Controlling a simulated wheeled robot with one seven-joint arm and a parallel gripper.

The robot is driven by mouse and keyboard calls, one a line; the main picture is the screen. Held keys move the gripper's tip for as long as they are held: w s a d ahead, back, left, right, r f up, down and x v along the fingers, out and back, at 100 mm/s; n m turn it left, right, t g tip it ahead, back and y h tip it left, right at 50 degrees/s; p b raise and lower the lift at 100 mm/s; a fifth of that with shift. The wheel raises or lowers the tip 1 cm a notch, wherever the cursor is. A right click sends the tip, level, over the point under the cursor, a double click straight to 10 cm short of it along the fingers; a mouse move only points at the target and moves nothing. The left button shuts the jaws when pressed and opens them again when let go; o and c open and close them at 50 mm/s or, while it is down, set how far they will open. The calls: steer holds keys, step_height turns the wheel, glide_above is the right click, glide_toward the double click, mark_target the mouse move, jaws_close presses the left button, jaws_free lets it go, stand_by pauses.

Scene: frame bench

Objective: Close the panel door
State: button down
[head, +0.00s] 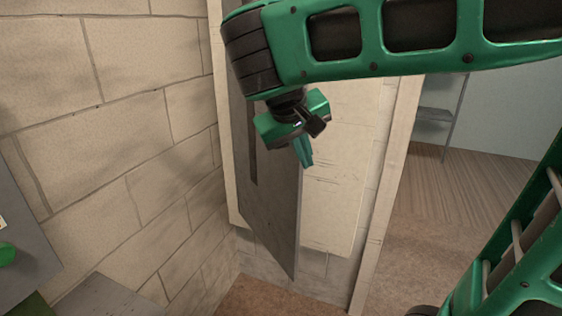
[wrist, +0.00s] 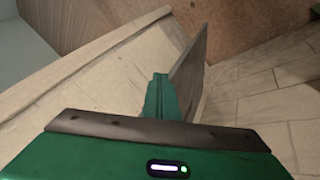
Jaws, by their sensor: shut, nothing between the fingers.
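The panel door (head: 270,200) is a dark grey sheet that stands out from a cream panel (head: 340,165) on the wall, partly open. Its upper part is hidden behind my arm. My gripper (head: 306,160) is green and shut, with nothing in it. It is at the door's right-hand free edge, in front of the cream panel. In the wrist view my gripper's fingers (wrist: 158,95) are together, and the door (wrist: 190,68) rises just to their right, seen nearly edge-on. I cannot tell whether the fingers touch the door.
A block wall (head: 130,130) runs close along the left. A grey box with a green knob (head: 7,254) is at the far left. A pale post (head: 385,200) edges the panel on the right, with open floor (head: 460,210) and a grey shelf (head: 435,115) beyond.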

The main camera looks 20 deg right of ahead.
steer(key=w+a+r+n+t, duration=0.15)
steer(key=a+r, duration=0.25)
steer(key=a, duration=0.6)
glide_toward(288, 172)
step_height(288, 172, down, 4)
steer(key=w, duration=0.2)
steer(key=shift+d+r, duration=0.2)
steer(key=shift+d, duration=0.6)
